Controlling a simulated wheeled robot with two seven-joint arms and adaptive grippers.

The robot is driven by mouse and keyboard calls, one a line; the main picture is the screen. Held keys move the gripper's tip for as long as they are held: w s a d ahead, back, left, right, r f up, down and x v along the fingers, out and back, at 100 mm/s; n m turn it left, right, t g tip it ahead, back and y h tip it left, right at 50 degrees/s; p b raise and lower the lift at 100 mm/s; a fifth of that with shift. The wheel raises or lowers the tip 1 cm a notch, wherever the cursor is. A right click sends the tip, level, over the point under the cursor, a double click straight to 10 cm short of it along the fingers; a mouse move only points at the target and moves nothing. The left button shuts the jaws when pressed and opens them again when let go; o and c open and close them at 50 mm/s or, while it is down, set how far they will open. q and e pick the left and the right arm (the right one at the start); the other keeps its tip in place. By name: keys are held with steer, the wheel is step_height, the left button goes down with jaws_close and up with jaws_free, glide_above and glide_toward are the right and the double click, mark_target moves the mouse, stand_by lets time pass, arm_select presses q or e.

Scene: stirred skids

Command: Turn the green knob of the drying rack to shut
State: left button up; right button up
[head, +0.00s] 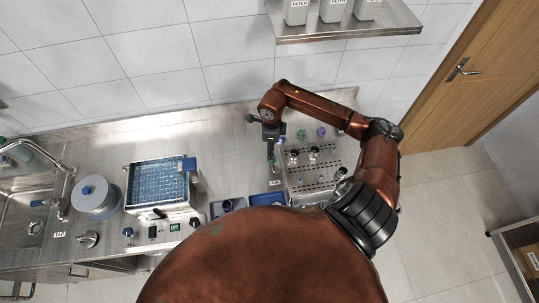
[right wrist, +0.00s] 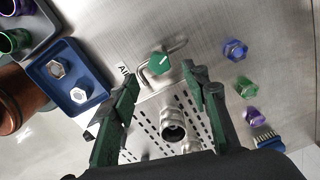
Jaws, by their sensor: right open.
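The green knob (right wrist: 159,64) is a faceted cap with a white line on it, at the upper middle of the right wrist view. It sits beside a bent metal handle or pipe and a label that seems to read AIR. My right gripper (right wrist: 160,76) is open, with its dark green fingers to either side of the knob and no clear contact. In the head view my right gripper (head: 271,156) points down at the left edge of the perforated metal drying rack (head: 318,180) and largely hides the knob. My left gripper is not in view.
Blue, green and purple caps (right wrist: 243,86) stand right of the knob in the right wrist view. Metal fittings (right wrist: 173,131) stand on the rack. A blue tray (right wrist: 92,57) with metal nuts lies left. A blue rack bath (head: 160,185) and sink (head: 25,205) are farther left.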

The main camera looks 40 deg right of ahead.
step_height(320, 180, down, 5)
steer(key=shift+s+p, duration=0.1)
steer(key=shift+p, duration=0.55)
steer(key=shift+f, duration=0.65)
steer(key=shift+c, duration=0.6)
jaws_close()
